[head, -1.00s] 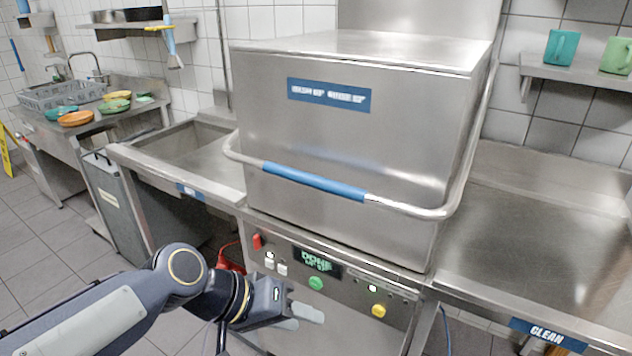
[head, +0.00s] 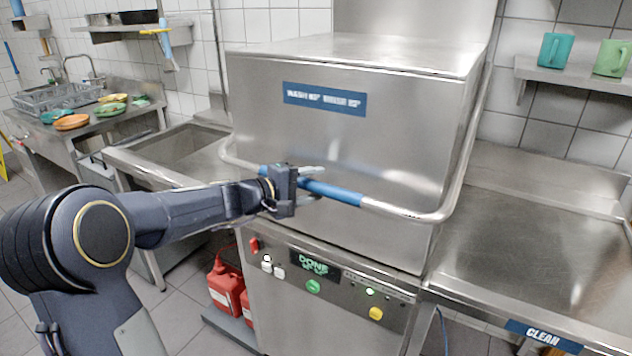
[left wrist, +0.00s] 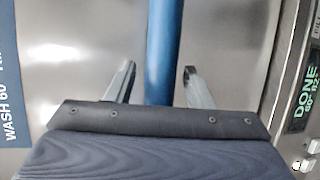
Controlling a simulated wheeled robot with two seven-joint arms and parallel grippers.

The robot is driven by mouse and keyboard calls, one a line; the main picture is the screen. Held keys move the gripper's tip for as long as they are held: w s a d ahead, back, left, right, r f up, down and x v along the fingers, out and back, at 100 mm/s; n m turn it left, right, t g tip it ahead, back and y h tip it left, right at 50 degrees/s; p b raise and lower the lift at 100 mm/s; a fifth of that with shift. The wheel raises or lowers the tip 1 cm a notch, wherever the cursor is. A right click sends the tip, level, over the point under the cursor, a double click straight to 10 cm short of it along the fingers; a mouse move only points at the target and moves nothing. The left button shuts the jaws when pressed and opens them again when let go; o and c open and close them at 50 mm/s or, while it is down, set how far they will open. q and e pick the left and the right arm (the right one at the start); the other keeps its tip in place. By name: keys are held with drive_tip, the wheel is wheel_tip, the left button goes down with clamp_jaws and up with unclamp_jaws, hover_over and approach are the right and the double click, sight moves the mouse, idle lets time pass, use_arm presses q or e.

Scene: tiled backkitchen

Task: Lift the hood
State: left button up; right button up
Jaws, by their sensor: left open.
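The steel hood (head: 330,120) of the dishwasher is down on its base. A bar handle runs across its front with a blue grip (head: 335,193). My left gripper (head: 312,184) is at the left part of the blue grip, with its fingers open. In the left wrist view the blue grip (left wrist: 163,50) runs between the two open fingers (left wrist: 157,85), with a gap on each side. The left wrist view also shows the hood's steel front (left wrist: 100,40). The display (head: 313,264) on the front panel reads DONE. My right gripper is not in view.
A sink counter (head: 165,150) is at the left and a bare steel counter (head: 545,235) labelled CLEAN at the right. Cups (head: 557,50) stand on a shelf at upper right.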

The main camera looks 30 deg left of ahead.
use_arm(q)
drive_tip(key=shift+w+d+f, duration=0.1)
drive_tip(key=shift+w+d, duration=0.25)
drive_tip(key=shift+w, duration=0.2)
clamp_jaws()
